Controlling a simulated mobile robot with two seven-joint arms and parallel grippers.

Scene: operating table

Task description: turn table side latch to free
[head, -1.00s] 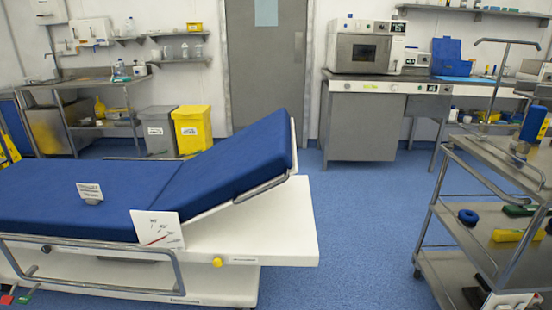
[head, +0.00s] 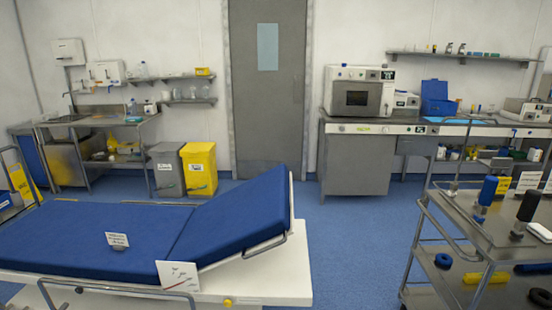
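The operating table (head: 300,262) has a blue padded top and a white body, and fills the lower left of the head view. Its right-hand back section is raised at a slant. A yellow knob (head: 228,302) sits on the near side of the white body, close to the bottom edge of the picture. A small dark knob (head: 79,290) shows further left on the same side. I cannot tell which of these is the side latch, or how either is turned. A metal side rail (head: 115,284) runs along the near side. Neither of my grippers is in view.
A steel trolley (head: 452,275) with tools on two shelves stands at the right. Blue floor (head: 360,240) is clear between table and trolley. A yellow bin (head: 199,168), a grey bin (head: 166,170), a sink bench (head: 95,125) and a counter (head: 355,160) line the back wall.

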